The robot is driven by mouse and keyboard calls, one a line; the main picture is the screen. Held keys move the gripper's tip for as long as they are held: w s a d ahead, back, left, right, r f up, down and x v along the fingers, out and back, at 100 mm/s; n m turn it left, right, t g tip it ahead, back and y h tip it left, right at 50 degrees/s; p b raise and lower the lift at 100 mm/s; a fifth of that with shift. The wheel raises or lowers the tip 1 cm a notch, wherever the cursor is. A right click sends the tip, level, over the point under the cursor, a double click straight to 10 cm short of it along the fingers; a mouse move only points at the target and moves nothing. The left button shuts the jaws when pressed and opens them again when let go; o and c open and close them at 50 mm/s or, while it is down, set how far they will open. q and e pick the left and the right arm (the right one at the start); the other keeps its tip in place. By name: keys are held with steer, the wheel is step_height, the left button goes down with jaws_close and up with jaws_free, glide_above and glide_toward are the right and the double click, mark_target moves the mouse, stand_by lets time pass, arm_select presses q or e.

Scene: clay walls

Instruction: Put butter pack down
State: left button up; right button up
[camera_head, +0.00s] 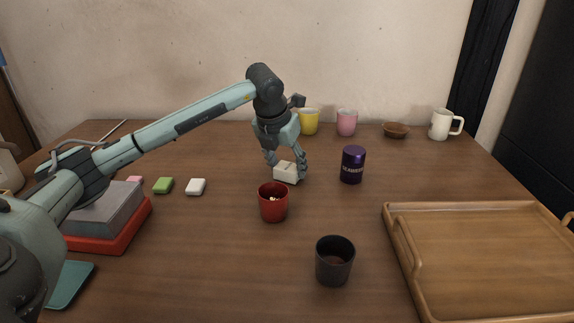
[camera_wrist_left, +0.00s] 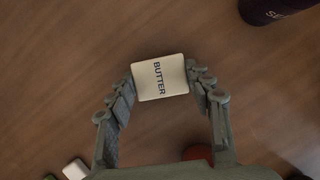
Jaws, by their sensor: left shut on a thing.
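The butter pack (camera_head: 286,172) is a small cream-white block. In the left wrist view the pack (camera_wrist_left: 160,78) shows the word BUTTER on its top. My left gripper (camera_head: 286,167) points down and is shut on it, with a finger on each side; the gripper's fingers also show in the left wrist view (camera_wrist_left: 162,85). The pack is at or close to the brown wooden table (camera_head: 230,260), behind the red cup. I cannot tell whether it touches the table. My right gripper is not in view.
A red cup (camera_head: 273,203) stands just in front of the pack, and a dark purple can (camera_head: 353,165) to its right. A black cup (camera_head: 335,262) is nearer. A wooden tray (camera_head: 395,245) lies at right. White (camera_head: 196,187) and green (camera_head: 163,186) blocks lie left.

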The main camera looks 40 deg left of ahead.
arm_select(q)
steer(key=shift+f, duration=0.15)
steer(key=o, duration=1.2)
steer(key=shift+o, duration=0.2)
steer(key=v, duration=1.2)
